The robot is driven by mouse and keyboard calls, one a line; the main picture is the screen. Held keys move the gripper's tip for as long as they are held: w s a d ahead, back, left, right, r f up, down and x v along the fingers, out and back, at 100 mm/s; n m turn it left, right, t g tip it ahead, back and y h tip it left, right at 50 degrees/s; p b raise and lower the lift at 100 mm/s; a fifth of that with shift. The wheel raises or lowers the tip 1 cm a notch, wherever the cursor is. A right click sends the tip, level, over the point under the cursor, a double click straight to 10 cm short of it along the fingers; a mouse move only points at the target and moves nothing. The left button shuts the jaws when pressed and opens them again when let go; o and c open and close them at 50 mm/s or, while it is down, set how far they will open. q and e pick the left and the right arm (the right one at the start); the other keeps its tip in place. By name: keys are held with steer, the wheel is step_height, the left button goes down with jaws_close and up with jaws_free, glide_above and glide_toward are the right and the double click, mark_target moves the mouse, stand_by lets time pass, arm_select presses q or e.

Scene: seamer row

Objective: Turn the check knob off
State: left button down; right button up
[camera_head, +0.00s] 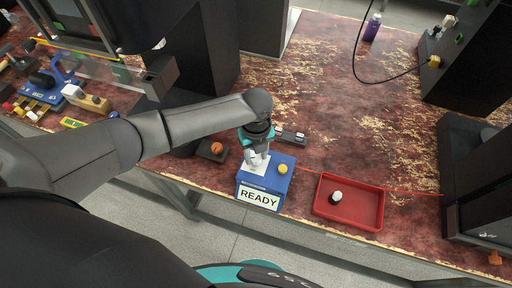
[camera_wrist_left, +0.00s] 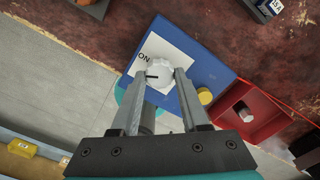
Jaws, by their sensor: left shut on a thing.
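The check knob (camera_wrist_left: 160,73) is a white, ribbed knob with a black pointer mark, on a white plate on top of a blue box (camera_head: 276,180). In the left wrist view the pointer lies toward the left, and the word ON shows on the plate left of the knob. The box's front sign reads READY. My left gripper (camera_wrist_left: 157,76) has its two fingers on either side of the knob, shut on it. In the head view my left gripper (camera_head: 257,158) comes down over the box and partly hides the knob. My right gripper is not in view.
A yellow button (camera_head: 282,168) sits on the box beside the knob. A red tray (camera_head: 370,213) holding a small white-topped item stands to the right. An orange knob (camera_head: 216,148) on a dark block lies to the left. The worn tabletop behind is mostly clear.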

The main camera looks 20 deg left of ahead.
arm_select(q)
steer(key=n+p, duration=0.2)
steer(key=n, duration=0.1)
steer(key=shift+r, duration=0.2)
steer(key=n+p, duration=0.2)
steer(key=n, duration=0.1)
steer(key=shift+n, duration=0.3)
steer(key=n+p, duration=0.2)
steer(key=n, duration=0.2)
steer(key=shift+w, duration=0.1)
steer(key=shift+f+n+p, duration=0.15)
steer(key=shift+n+p, duration=0.5)
steer(key=shift+n, duration=0.35)
steer(key=shift+c, duration=2.1)
jaws_free()
